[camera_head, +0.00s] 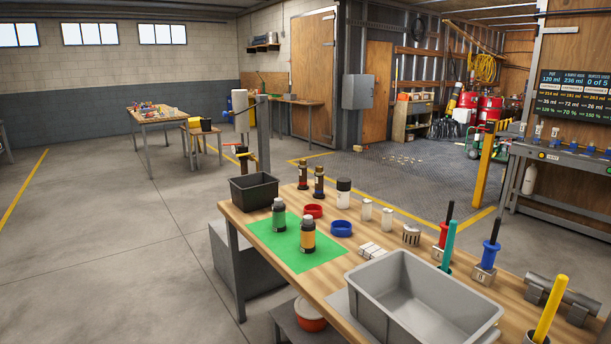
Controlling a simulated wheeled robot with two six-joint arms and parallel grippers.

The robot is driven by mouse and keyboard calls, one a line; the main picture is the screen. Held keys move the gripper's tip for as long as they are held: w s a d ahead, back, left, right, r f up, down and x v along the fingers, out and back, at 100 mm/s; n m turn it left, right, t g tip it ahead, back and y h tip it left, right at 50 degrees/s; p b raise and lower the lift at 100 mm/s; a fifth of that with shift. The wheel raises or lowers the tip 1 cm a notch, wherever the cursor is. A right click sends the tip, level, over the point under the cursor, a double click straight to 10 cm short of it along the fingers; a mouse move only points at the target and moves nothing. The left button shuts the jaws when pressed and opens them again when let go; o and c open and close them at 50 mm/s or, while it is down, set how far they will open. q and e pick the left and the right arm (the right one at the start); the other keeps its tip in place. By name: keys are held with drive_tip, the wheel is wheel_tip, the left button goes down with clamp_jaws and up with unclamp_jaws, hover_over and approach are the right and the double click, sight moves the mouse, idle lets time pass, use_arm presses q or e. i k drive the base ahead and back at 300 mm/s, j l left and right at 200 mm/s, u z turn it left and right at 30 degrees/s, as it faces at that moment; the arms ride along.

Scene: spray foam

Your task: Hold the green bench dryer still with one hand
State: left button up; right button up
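I see nothing that I can clearly identify as a green bench dryer. On the wooden workbench (310,262), a dark green jar with a grey band (279,215) stands upright on a flat green mat (262,232). An orange-banded jar with a dark lid (307,235) stands beside it on the mat. A teal-handled tool (448,243) stands upright near the grey tub, between a red-handled tool (444,232) and a blue-handled tool (490,255). Neither of my grippers shows in the head view.
A grey tub (366,285) fills the bench's front. A black bin (254,191) stands at its left end. Brown bottles (319,182), a red ring (313,211) and a blue ring (341,229) stand behind the mat. The floor to the left (120,240) is clear.

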sight(277, 201)
drive_tip(key=i+j+z, duration=0.6)
drive_tip(key=j+z, duration=0.3)
drive_tip(key=j, duration=0.25)
